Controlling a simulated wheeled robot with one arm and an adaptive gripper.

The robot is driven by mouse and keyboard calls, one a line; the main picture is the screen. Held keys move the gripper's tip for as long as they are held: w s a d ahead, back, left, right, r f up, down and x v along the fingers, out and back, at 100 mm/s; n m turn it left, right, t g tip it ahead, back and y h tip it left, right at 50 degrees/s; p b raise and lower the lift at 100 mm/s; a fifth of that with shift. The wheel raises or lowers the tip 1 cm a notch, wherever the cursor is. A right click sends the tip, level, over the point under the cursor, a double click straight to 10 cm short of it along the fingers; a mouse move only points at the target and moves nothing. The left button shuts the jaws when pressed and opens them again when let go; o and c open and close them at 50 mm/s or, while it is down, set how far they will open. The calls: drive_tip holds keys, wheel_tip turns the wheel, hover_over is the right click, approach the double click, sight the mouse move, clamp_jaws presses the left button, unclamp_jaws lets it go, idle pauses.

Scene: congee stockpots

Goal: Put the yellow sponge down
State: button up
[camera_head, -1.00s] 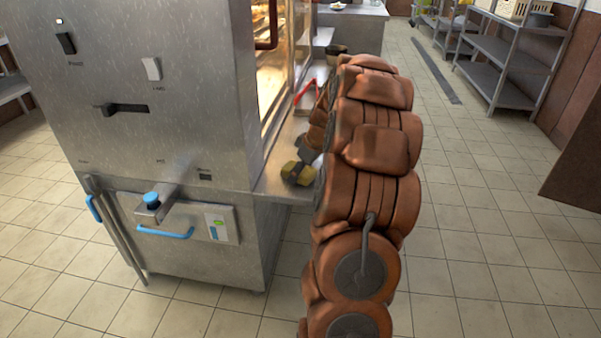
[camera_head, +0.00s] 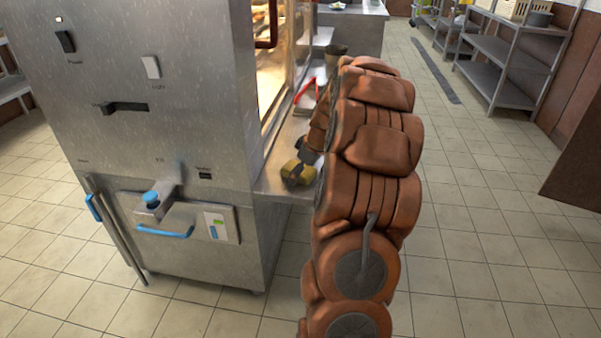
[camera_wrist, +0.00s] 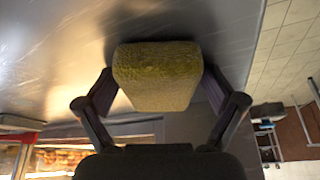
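The yellow sponge (camera_wrist: 157,75) sits between the two fingers of my gripper (camera_wrist: 158,88) in the wrist view, with a finger pressed close on each side. Behind it is the smooth grey metal counter (camera_wrist: 45,60), with dark shadows around the sponge. In the head view the sponge (camera_head: 300,173) is at the near end of the narrow metal counter (camera_head: 270,184), just left of my arm. Most of my gripper is hidden behind the arm there. I cannot tell whether the sponge touches the counter.
A large steel cabinet (camera_head: 120,75) stands left of the counter. A red-handled object (camera_head: 305,92) and a dark pot (camera_head: 335,52) are farther back along the counter. A metal shelf rack (camera_head: 505,55) stands at the back right. The tiled floor right of my arm is clear.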

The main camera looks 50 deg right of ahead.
drive_tip(key=shift+r, duration=0.1)
drive_tip(key=shift+r, duration=0.25)
drive_tip(key=p+v, duration=0.2)
drive_tip(key=v, duration=1)
drive_tip(key=shift+r, duration=0.2)
drive_tip(key=s+a+f+g+y, duration=0.1)
drive_tip(key=s+a+g, duration=0.1)
drive_tip(key=a, duration=1.1)
drive_tip(key=s+a+g, duration=0.2)
drive_tip(key=a, duration=1.1)
drive_tip(key=s+a+f+g, duration=0.1)
drive_tip(key=s+a, duration=0.3)
drive_tip(key=s, duration=0.3)
drive_tip(key=s+a+f+m+g+h, duration=0.1)
drive_tip(key=s+a, duration=0.3)
drive_tip(key=s, duration=0.4)
drive_tip(key=s+a+f+m+g+h, duration=0.1)
drive_tip(key=s+a+f+g, duration=0.1)
drive_tip(key=s, duration=0.5)
drive_tip(key=a+f, duration=0.1)
drive_tip(key=a, duration=0.1)
drive_tip(key=shift+s+a, duration=0.25)
drive_tip(key=shift+a, duration=0.05)
